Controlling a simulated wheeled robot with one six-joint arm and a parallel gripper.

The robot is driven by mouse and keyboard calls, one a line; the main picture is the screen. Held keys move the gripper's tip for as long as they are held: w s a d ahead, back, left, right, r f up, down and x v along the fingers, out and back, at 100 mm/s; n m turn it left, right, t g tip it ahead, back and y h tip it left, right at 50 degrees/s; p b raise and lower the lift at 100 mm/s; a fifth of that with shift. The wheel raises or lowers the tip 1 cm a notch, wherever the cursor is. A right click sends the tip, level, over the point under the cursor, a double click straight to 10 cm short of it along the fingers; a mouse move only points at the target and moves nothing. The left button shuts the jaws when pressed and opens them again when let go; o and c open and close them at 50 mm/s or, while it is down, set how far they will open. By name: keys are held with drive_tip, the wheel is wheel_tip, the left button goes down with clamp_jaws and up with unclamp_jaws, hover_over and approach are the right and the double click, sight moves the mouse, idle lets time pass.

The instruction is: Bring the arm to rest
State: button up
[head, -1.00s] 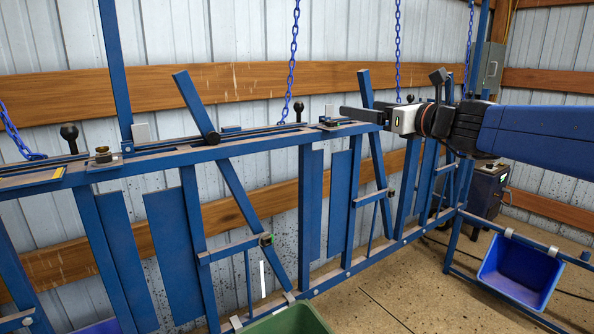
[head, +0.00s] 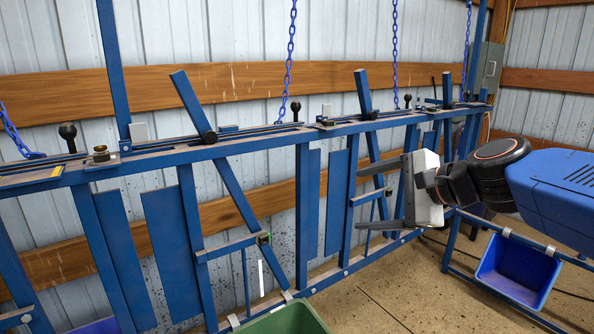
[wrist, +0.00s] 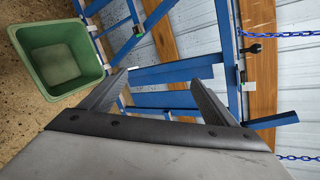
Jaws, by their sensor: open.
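My gripper (head: 370,195) is at the right of the head view, in front of the blue stall frame (head: 262,144). Its two fingers point left and are spread apart with nothing between them. My arm reaches in from the right edge. In the wrist view my gripper (wrist: 160,92) also shows open and empty, with the blue bars of the frame beyond its fingertips. I cannot tell how close the fingers are to the bars.
A green bin (head: 285,318) hangs low at the front of the frame; it also shows in the wrist view (wrist: 92,72). A blue bin (head: 518,268) hangs at the right. Blue chains (head: 289,50) hang behind the top rail. The floor (head: 400,300) between the bins is clear.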

drive_tip(key=s+d+f+n+g+h, duration=0.2)
drive_tip(key=s+d+f+n+h, duration=0.2)
drive_tip(key=s+d+f+n, duration=0.3)
drive_tip(key=s+d+f+n+g+h, duration=0.2)
drive_tip(key=s+d+f+n+h, duration=0.2)
drive_tip(key=s+d+f+n, duration=0.3)
drive_tip(key=s+f+n, duration=0.1)
drive_tip(key=s+f, duration=0.4)
drive_tip(key=f, duration=0.2)
drive_tip(key=shift+g, duration=0.3)
drive_tip(key=shift+r, duration=0.1)
